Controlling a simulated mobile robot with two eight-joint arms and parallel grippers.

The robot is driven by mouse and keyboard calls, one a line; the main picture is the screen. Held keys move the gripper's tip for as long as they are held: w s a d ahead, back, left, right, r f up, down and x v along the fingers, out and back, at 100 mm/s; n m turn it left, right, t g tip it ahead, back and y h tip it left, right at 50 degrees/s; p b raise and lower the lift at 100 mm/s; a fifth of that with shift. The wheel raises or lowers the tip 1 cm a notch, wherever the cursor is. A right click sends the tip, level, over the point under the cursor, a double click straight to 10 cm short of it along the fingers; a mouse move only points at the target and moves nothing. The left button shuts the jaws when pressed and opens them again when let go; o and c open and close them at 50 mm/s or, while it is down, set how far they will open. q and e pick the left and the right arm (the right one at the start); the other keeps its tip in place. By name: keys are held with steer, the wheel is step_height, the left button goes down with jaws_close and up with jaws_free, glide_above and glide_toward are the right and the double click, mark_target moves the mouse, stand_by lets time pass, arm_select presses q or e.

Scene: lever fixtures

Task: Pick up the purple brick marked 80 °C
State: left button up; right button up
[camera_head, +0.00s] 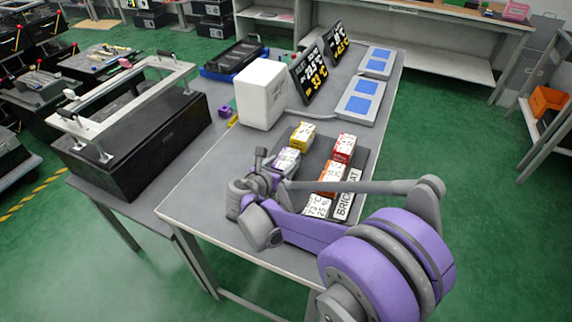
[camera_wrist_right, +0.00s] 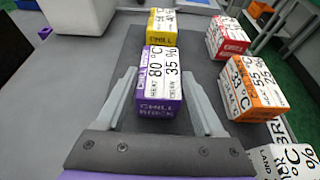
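The purple brick (camera_wrist_right: 162,82) marked 80 °C and 35 % lies on the dark grey mat (camera_wrist_right: 205,73), label up. In the head view the purple brick (camera_head: 288,156) shows partly behind my right gripper (camera_head: 272,165). In the right wrist view my right gripper (camera_wrist_right: 163,76) is open, with one finger on each side of the purple brick. Gaps show between the fingers and the brick, and the brick is not gripped. My left gripper is not in view.
A yellow brick (camera_wrist_right: 162,27) stands just behind the purple one. Red (camera_wrist_right: 228,38), orange (camera_wrist_right: 252,88) and white (camera_wrist_right: 286,160) bricks line the mat's right side. A white block (camera_head: 261,94), display panels (camera_head: 310,73) and blue-square plates (camera_head: 362,99) stand farther back.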

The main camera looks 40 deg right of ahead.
jaws_close()
steer(key=shift+r, duration=0.15)
